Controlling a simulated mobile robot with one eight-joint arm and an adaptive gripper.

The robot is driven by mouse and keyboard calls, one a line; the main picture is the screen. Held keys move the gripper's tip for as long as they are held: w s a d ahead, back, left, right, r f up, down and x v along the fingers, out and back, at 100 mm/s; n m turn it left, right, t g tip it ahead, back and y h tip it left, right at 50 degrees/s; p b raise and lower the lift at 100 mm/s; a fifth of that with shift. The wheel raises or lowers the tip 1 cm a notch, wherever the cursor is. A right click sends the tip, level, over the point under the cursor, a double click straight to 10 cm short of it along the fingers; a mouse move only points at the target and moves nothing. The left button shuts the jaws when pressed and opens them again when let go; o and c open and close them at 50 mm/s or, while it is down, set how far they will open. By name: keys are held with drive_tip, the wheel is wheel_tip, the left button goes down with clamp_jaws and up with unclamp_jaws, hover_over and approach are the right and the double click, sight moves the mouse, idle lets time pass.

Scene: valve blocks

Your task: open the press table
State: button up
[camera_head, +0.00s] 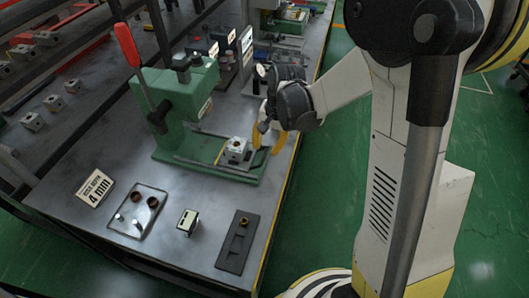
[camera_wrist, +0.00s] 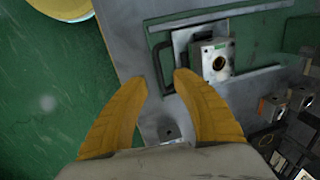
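The green press (camera_head: 180,95) with its red-handled lever (camera_head: 127,45) stands on the grey bench. Its press table (camera_head: 205,163) is a grey slide on the green base. A metal valve block (camera_head: 235,150) sits at the slide's right end; it also shows in the wrist view (camera_wrist: 213,62). A dark loop handle (camera_wrist: 152,62) sticks out beside the block. My gripper (camera_head: 267,140) is at that end of the press, over the bench edge. In the wrist view (camera_wrist: 161,80) its yellow fingers are open and empty, tips on either side of the handle's near part. I cannot tell whether they touch it.
A sign (camera_head: 95,187), a tray with small parts (camera_head: 138,210), a small device (camera_head: 187,221) and a dark fixture (camera_head: 238,242) lie in front of the press. More equipment stands behind. Green floor (camera_head: 320,215) lies free right of the bench.

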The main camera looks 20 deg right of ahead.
wheel_tip(320, 180, up, 8)
drive_tip(key=d, duration=0.1)
drive_tip(key=shift+s+f, duration=0.15)
drive_tip(key=shift+s, duration=0.3)
drive_tip(key=shift+d, duration=0.1)
drive_tip(key=s+r+n+t, duration=0.3)
drive_tip(key=s+r, duration=0.1)
drive_tip(key=s, duration=0.4)
drive_tip(key=s+r+n+t+h, duration=0.1)
drive_tip(key=s+r+n+t, duration=0.2)
drive_tip(key=s, duration=0.5)
drive_tip(key=shift+d+r+n+h, duration=0.15)
drive_tip(key=shift+r+n+h, duration=0.2)
drive_tip(key=shift+r, duration=0.55)
idle(0.8)
